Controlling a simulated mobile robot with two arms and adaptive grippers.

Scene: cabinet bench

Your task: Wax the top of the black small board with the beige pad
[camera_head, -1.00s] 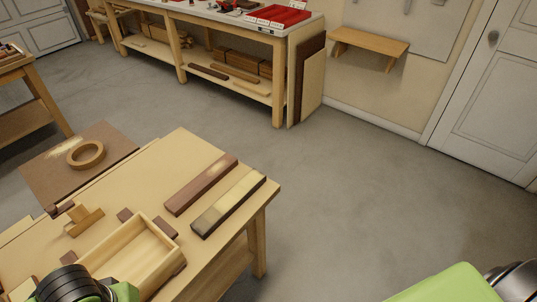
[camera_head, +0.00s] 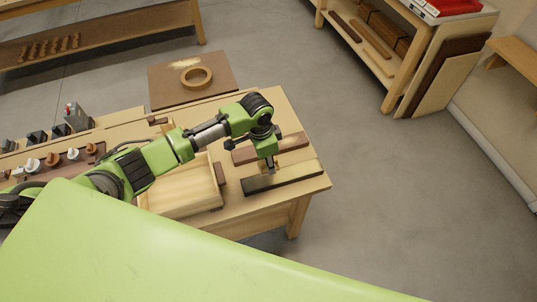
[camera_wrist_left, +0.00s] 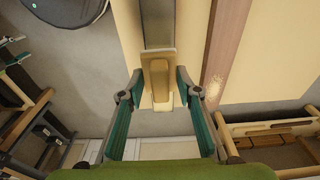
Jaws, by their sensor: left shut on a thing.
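The black small board (camera_head: 255,186) lies near the right edge of the bench, its side dark and part of its top pale. In the left wrist view the board (camera_wrist_left: 158,30) runs away from me, dark grey beyond the pad and pale on the near side. My left gripper (camera_head: 271,169) is over the board, pointing down. In the wrist view, my left gripper (camera_wrist_left: 161,84) has its green fingers on both sides of the beige pad (camera_wrist_left: 160,82) and is shut on it. The pad looks to be on the board's top; exact contact is hard to tell. My right gripper is out of view.
A brown board (camera_head: 290,142) with a pale patch lies beside the black one. A wooden tray (camera_head: 180,200) stands to the left. A brown panel (camera_head: 165,92) carries a wooden ring (camera_head: 197,77). The floor right of the bench is clear.

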